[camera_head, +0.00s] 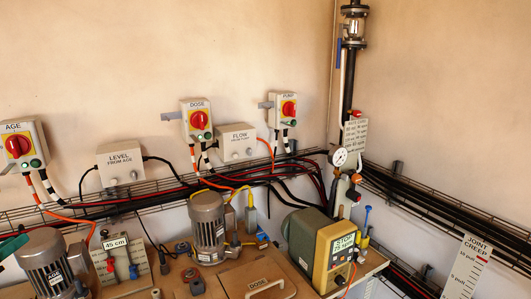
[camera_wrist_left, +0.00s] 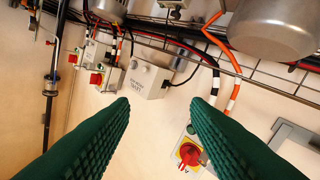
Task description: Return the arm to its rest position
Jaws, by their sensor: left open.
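My left gripper (camera_wrist_left: 160,102) shows in the left wrist view as two dark green ribbed fingers, spread wide apart. Nothing is between them; the wall and its boxes show behind the gap. In the head view only a dark green tip of the left gripper (camera_head: 12,245) shows at the left edge, above the left motor (camera_head: 44,259). The rest of my left arm is outside the head view. My right gripper is in neither view.
The AGE switch box (camera_head: 22,143) and LEVEL box (camera_head: 121,163) are on the wall near my left gripper. A cable tray (camera_head: 80,217) runs below them. A second motor (camera_head: 207,226) and a green-and-yellow pump (camera_head: 320,247) stand on the bench. The upper wall is bare.

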